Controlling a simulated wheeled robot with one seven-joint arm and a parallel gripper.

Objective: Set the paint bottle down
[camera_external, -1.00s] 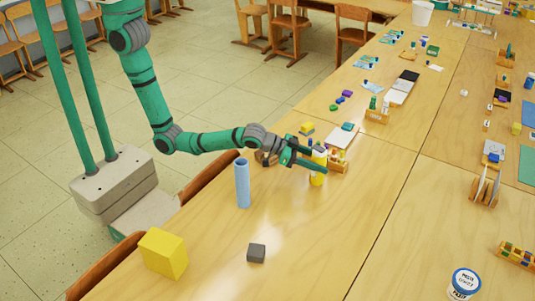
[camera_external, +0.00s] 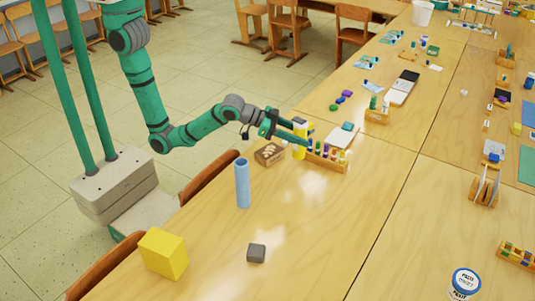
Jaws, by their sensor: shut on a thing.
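The paint bottle (camera_external: 299,152) is yellow with a pale top. It is upright in the external view, between the small wooden box and the rack of colours. My gripper (camera_external: 299,134) reaches it from the left, its fingers on either side of the bottle's upper part, shut on it. The fingers partly hide the bottle. I cannot tell whether its base touches the table (camera_external: 325,215).
A wooden box (camera_external: 270,154) with pale pieces is left of the bottle. A wooden rack (camera_external: 328,163) of coloured items is close on its right. A blue cylinder (camera_external: 242,184), yellow block (camera_external: 163,254) and grey block (camera_external: 256,253) stand nearer.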

